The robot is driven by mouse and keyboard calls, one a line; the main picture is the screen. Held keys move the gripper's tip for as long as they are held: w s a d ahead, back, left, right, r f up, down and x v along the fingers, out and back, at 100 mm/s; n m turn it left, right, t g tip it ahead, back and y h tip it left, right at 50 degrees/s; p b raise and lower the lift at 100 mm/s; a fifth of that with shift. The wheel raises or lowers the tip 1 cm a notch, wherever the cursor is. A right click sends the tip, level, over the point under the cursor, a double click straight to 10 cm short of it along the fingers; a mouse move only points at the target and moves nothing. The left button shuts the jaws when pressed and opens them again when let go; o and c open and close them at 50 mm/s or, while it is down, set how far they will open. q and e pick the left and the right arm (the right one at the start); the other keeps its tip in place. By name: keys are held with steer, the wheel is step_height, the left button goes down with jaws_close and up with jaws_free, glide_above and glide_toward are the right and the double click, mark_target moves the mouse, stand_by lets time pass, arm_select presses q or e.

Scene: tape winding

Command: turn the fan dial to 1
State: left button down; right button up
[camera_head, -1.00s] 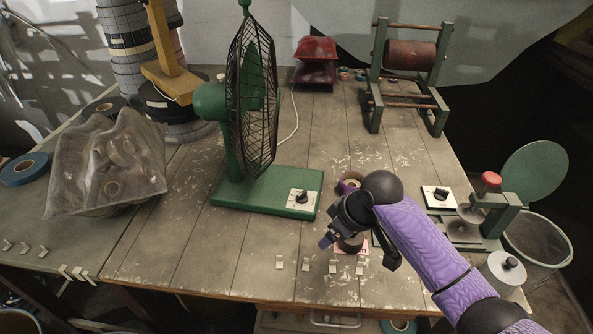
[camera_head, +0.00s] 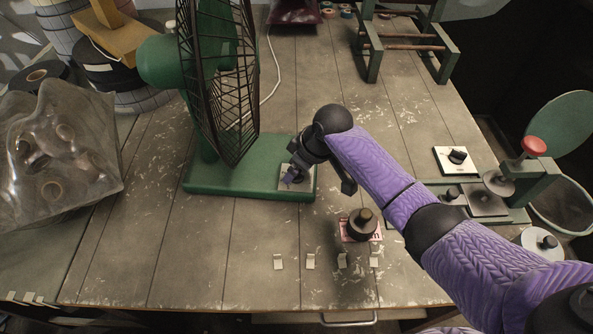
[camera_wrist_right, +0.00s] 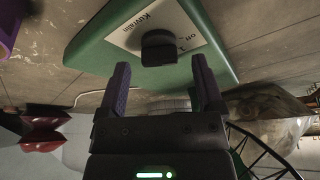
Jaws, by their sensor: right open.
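The green fan (camera_head: 225,80) stands on its green base (camera_head: 222,181) left of centre in the head view. Contact with the dial is not visible. My left gripper is not in view.
A dark weight (camera_head: 362,225) on a red-printed card stands in front of my right arm. A green machine with a red knob (camera_head: 533,146) and another dial plate (camera_head: 456,159) are at right. A clear bag (camera_head: 58,150) lies at left. The front middle table is mostly clear.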

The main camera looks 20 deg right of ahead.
steer(key=shift+w+f, duration=0.1)
steer(key=shift+f, duration=0.3)
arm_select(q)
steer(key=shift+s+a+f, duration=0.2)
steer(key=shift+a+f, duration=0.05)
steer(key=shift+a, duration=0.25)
